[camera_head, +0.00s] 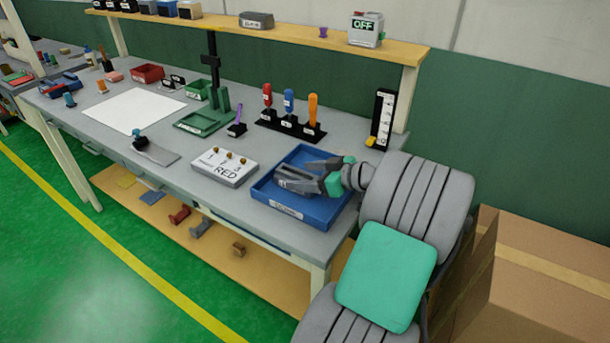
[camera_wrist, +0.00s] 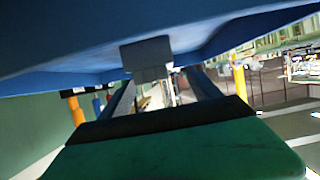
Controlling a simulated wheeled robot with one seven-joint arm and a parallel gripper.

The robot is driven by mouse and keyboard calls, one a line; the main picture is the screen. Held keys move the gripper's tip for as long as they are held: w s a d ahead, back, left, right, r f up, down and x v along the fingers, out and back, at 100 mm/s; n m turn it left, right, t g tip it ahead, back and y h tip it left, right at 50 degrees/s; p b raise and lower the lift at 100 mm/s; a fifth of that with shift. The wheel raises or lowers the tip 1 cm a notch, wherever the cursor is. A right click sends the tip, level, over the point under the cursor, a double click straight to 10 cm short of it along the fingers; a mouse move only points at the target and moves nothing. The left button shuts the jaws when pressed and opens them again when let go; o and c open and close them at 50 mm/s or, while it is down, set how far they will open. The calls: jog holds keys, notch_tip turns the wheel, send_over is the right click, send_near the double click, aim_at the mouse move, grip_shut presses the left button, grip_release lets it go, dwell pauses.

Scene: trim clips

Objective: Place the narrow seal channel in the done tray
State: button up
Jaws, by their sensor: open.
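The blue tray (camera_head: 274,197) sits at the right end of the bench; the label on its front is too small to read. My gripper (camera_head: 296,172) is over the tray, with its two grey fingers reaching left and apart. A small grey piece (camera_wrist: 147,58), perhaps the narrow seal channel, shows against the blue tray surface (camera_wrist: 60,62) in the wrist view, close to the tips of my open fingers (camera_wrist: 160,90). Whether it touches a finger I cannot tell. In the head view my fingers and the grey piece are hard to tell apart.
Left of the tray is a white block marked RED (camera_head: 225,167) with small brass pegs. Behind stands a black rack (camera_head: 290,126) with several coloured-handled tools. A black and white gauge (camera_head: 382,118) stands at the back right. A white sheet (camera_head: 134,111) lies farther left.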

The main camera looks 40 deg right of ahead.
jog(key=p+v, duration=0.5)
jog(key=v, duration=0.7)
jog(key=shift+p, duration=0.3)
